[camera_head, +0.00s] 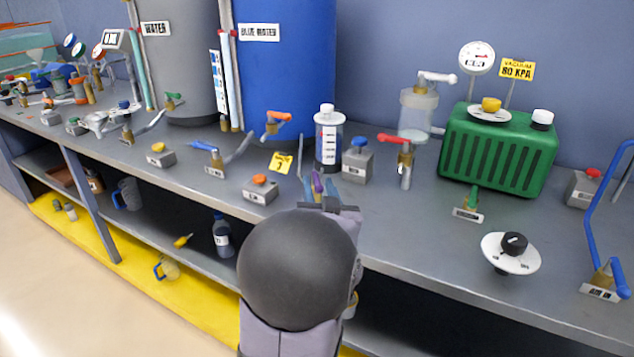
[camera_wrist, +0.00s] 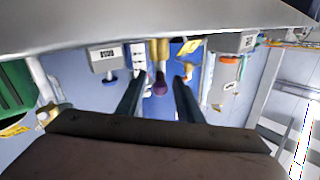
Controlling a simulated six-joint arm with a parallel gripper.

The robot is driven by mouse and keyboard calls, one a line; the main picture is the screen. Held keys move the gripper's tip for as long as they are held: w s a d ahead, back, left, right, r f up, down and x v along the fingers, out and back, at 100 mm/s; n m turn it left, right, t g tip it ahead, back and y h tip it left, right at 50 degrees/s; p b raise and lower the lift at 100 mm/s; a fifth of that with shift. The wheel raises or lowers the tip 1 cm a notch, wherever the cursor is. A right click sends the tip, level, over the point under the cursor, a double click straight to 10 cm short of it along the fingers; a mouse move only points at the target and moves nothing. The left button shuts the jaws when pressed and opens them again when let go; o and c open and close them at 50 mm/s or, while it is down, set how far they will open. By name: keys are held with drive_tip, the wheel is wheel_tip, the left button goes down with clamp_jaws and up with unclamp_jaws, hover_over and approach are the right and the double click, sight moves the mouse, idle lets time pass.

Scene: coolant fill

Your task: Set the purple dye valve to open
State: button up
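The purple dye valve shows in the wrist view as a purple handle (camera_wrist: 160,84) on a brass body (camera_wrist: 158,50). In the head view only a small purple part (camera_head: 317,183) shows, near the bench's front edge. My gripper (camera_wrist: 158,92) is open, with one dark finger on each side of the purple handle and a visible gap on both sides. In the head view my gripper (camera_head: 319,188) points toward the back of the bench. My wrist hides the valve's lower part there, and the handle's exact setting is hard to tell.
An orange-knobbed block (camera_head: 260,190) is left of my gripper, and a blue-knobbed block (camera_head: 357,163) is behind it to the right. A marked cylinder (camera_head: 327,145) stands just behind. A red-handled valve (camera_head: 404,165) is further right. A yellow tag (camera_head: 282,162) is close by.

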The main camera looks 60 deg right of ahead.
drive_tip(key=shift+x, duration=1.2)
drive_tip(key=shift+c, duration=0.2)
clamp_jaws()
